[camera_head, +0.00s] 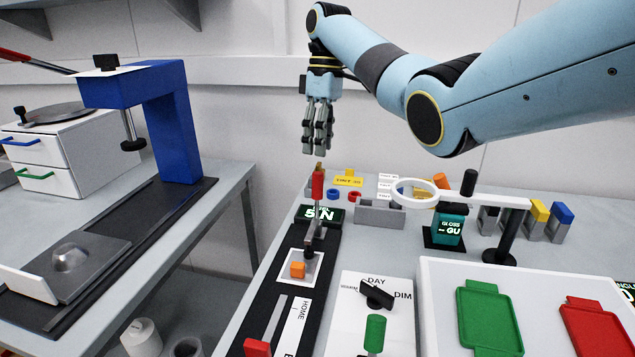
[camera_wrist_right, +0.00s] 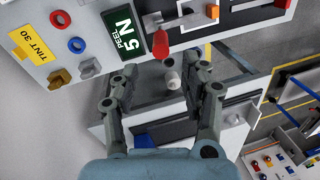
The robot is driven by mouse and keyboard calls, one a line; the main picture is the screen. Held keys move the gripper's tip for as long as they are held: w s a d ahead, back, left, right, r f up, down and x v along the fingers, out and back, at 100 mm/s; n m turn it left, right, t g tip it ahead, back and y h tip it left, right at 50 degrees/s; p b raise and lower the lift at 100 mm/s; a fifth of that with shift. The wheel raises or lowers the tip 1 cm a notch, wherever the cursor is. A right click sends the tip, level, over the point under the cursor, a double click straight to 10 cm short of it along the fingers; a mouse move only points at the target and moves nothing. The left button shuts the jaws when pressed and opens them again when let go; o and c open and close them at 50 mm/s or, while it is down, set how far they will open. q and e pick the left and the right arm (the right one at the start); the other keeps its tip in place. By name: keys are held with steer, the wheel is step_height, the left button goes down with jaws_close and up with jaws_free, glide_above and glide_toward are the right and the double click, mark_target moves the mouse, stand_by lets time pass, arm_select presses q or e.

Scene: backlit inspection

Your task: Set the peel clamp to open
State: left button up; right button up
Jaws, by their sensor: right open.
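The peel clamp is a grey metal toggle with a red handle (camera_head: 317,186) standing up on the black peel tester (camera_head: 325,245). Below it are a white plate (camera_head: 311,266) and an orange block (camera_head: 297,270). My right gripper (camera_head: 318,145) is open and empty, its fingers pointing down, and appears just above the handle's top in the head view. In the right wrist view the red handle (camera_wrist_right: 162,42) lies beyond the open fingertips (camera_wrist_right: 163,82), apart from them. The display (camera_head: 318,214) beside the clamp reads 5 N. My left gripper is not in view.
A white ring on an arm (camera_head: 422,193), a gloss meter (camera_head: 447,228) and coloured blocks stand to the right. A black knob (camera_head: 376,294) and green lever (camera_head: 375,333) are in front. A blue stand (camera_head: 165,120) is on the left table, across a gap.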

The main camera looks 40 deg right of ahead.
mark_target(318, 173)
steer(key=f, duration=0.3)
steer(key=a+f, duration=0.1)
steer(key=f, duration=0.1)
steer(key=f+p, duration=0.1)
steer(key=f, duration=0.2)
steer(key=shift+s+a+f, duration=0.2)
steer(key=shift+s+f, duration=0.15)
steer(key=shift+c, duration=0.2)
jaws_close()
